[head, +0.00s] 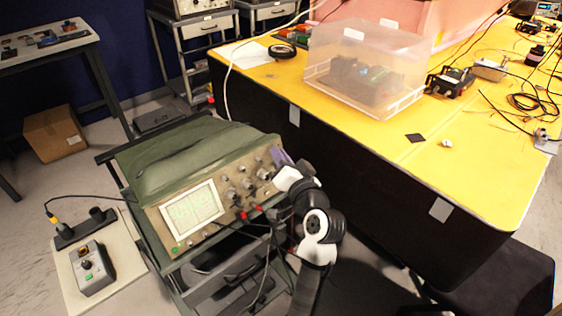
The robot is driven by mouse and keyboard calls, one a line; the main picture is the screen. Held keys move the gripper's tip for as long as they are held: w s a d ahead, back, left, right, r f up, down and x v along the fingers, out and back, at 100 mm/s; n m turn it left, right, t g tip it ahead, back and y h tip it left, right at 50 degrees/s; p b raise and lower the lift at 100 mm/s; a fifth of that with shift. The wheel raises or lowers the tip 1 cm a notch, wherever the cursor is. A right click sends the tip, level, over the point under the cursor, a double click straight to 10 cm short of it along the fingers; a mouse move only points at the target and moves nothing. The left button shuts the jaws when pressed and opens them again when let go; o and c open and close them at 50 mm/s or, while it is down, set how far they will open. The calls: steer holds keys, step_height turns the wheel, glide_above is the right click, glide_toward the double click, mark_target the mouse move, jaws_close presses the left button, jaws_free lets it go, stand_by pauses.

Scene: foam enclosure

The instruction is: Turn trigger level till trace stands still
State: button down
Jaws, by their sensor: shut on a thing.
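The oscilloscope (215,190) sits tilted on a cart, its beige front panel facing me. Its lit screen (191,208) shows pale green traces that look crowded and overlapping; one frame cannot show whether they move. Several knobs (231,195) lie right of the screen. My gripper (274,177) is at the panel's upper right end, shut on a knob there. The white and black wrist hides most of the fingers and that knob, so its label and pointer cannot be read.
Red plugs (256,208) and dark cables hang at the panel's lower edge, close to my arm. A yellow-topped bench (440,170) with a clear plastic box (365,65) stands at right. A small grey control box (92,268) sits on a board at lower left.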

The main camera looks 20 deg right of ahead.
steer(key=n+y+b, duration=0.3)
steer(key=n+b, duration=0.3)
steer(key=n+g+y+b, duration=0.1)
steer(key=n+y+b, duration=0.2)
steer(key=n+b, duration=0.3)
steer(key=d+n+g+y+b, duration=0.1)
steer(key=n+y+b, duration=0.1)
steer(key=n+b, duration=0.4)
steer(key=shift+w+f+y, duration=0.15)
steer(key=shift+y, duration=0.25)
steer(key=shift+n+b, duration=0.3)
steer(key=c, duration=1.5)
jaws_free()
steer(key=shift+o, duration=0.2)
